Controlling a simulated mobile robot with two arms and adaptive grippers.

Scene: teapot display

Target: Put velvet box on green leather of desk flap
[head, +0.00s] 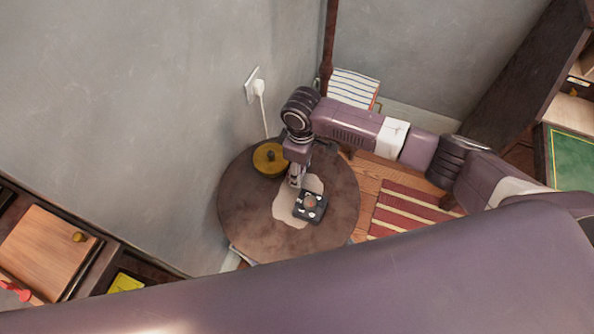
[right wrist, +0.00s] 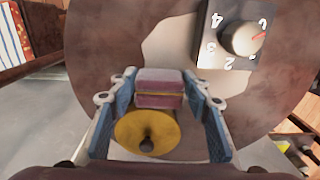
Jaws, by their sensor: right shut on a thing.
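The velvet box (right wrist: 159,88), small and dusky pink-purple, sits between the two blue-padded fingers of my right gripper (right wrist: 163,82) in the right wrist view. The gripper is shut on it. In the head view my right gripper (head: 296,180) points down over the round table; the box cannot be made out there. The green leather (head: 572,165) of the desk flap shows at the right edge of the head view, far from the gripper and partly cut off. My left gripper is not in view.
The round brown table (head: 240,215) bears a brass lidded thing (head: 269,159) and a black dial block (head: 310,206) close to the gripper. Grey walls stand behind. A dark wooden panel (head: 510,75) rises left of the green leather. A striped rug (head: 400,210) lies on the floor.

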